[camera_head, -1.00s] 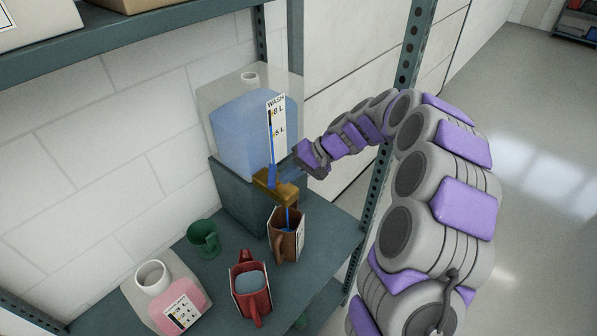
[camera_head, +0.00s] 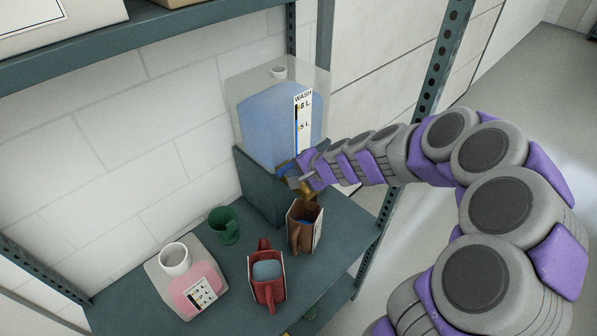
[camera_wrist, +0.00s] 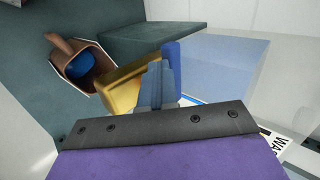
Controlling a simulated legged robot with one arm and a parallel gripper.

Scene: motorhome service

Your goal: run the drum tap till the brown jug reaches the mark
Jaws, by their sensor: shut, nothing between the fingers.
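The wash drum (camera_head: 275,125) is translucent, part full of blue liquid, with a marked scale strip on its front. Its brass tap (camera_wrist: 125,88) has a blue lever (camera_wrist: 172,65); in the head view my gripper mostly covers the tap. The brown jug (camera_head: 303,232) stands upright below the tap and holds blue liquid, also seen in the wrist view (camera_wrist: 84,66). No stream into it shows now. Its level against the mark cannot be read. My gripper (camera_head: 291,181) is shut and empty, right at the tap and beside the lever; contact is unclear.
A red jug (camera_head: 268,288) with blue-grey contents stands in front of the brown jug. A green mug (camera_head: 224,226) and a white-necked container of pink liquid (camera_head: 190,285) stand to the left. A shelf post (camera_head: 440,75) rises behind my arm.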

